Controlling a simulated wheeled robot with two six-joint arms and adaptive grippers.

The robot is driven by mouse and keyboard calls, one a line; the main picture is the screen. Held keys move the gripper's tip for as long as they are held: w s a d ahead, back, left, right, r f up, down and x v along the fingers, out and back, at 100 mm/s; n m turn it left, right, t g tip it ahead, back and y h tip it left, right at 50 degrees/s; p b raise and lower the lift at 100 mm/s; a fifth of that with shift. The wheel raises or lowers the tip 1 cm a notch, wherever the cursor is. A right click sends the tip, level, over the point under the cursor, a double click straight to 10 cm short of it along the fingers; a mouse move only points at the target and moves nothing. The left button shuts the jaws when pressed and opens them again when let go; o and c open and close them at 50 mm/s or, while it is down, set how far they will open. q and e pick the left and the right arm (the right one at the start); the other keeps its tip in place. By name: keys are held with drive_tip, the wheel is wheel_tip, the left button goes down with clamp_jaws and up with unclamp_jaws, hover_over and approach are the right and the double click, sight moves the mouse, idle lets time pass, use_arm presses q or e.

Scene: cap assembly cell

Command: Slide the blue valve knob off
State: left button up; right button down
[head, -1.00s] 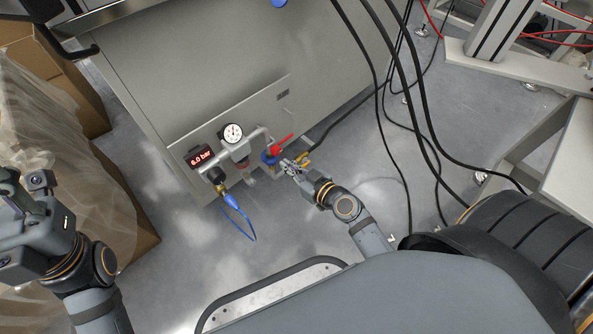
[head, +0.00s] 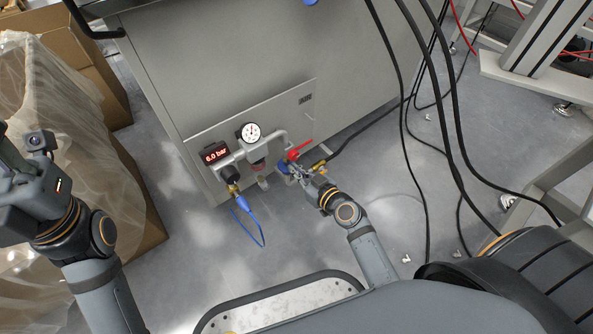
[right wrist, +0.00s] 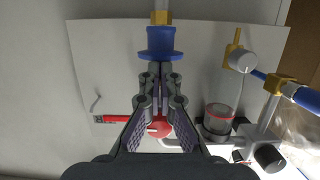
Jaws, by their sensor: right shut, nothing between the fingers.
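The blue valve knob (right wrist: 163,42) is a flanged blue collar near the top middle of the right wrist view, on a brass fitting (right wrist: 161,17). In the head view the blue knob (head: 283,168) shows just left of my right gripper (head: 297,169). In the right wrist view my right gripper (right wrist: 160,72) is shut and empty, its fingertips together at the flange's lower edge; I cannot tell whether they touch it. My left gripper's body (head: 30,195) is at the left edge of the head view; its fingertips are not visible.
A red lever (head: 301,149), a gauge (head: 250,132) and a 6.0 bar display (head: 215,153) crowd the panel beside the knob. A blue hose (head: 250,218) hangs at left. Black cables (head: 408,130) hang at right. Floor in front is clear.

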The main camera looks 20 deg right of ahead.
drive_tip(key=shift+f, duration=0.2)
drive_tip(key=v, duration=1.2)
idle(0.4)
